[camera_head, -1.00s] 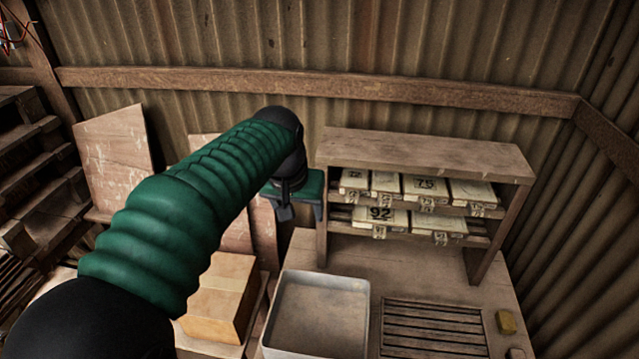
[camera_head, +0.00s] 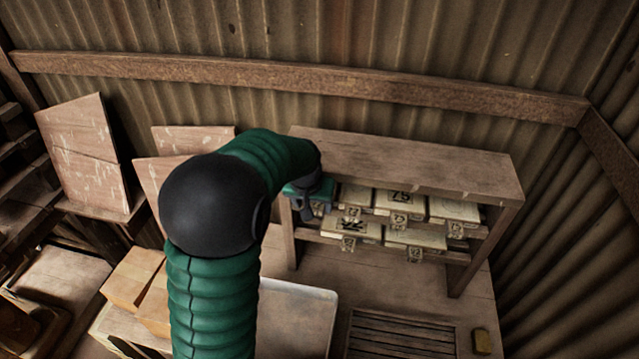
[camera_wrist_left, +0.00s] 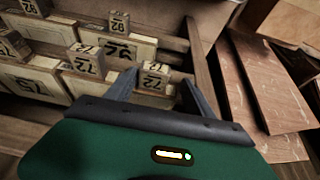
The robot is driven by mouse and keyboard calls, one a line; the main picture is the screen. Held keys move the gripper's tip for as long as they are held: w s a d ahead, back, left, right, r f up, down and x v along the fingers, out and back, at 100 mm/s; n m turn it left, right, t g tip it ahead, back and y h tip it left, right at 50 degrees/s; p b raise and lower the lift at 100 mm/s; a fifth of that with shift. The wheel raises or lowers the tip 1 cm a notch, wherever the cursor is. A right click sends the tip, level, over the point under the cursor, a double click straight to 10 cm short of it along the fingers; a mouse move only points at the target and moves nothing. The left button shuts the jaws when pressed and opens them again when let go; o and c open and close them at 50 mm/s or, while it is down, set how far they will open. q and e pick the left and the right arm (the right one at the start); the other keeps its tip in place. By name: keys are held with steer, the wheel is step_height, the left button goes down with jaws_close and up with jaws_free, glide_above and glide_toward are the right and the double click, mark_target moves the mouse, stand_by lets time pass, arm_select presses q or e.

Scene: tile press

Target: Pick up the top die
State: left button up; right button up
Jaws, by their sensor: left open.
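Pale dies with numbered faces and small numbered blocks at their front ends lie on the two shelves of a wooden rack. My left gripper (camera_head: 314,208) is at the rack's left end, beside the upper row, and partly hides the leftmost die there. My right gripper is out of view.
The wooden rack (camera_head: 410,162) has a solid top board and side posts close to my left gripper. Lower-shelf dies (camera_head: 415,238) sit just below. A grey tray (camera_head: 318,292) and a slatted grate (camera_head: 400,335) are on the bench. Boards (camera_head: 85,155) lean at the left.

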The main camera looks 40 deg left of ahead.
arm_select(q)
steer(key=shift+w+f, duration=0.2)
steer(key=shift+d+r, duration=0.1)
steer(key=shift+d, duration=0.2)
steer(key=shift+s+d+r, duration=0.25)
steer(key=shift+d+r, duration=0.05)
steer(key=shift+d, duration=0.3)
steer(key=c, duration=0.7)
steer(key=shift+a, duration=0.1)
steer(key=c, duration=0.4)
steer(key=shift+a+f, duration=0.1)
steer(key=shift+a, duration=0.05)
jaws_close()
steer(key=shift+a, duration=0.1)
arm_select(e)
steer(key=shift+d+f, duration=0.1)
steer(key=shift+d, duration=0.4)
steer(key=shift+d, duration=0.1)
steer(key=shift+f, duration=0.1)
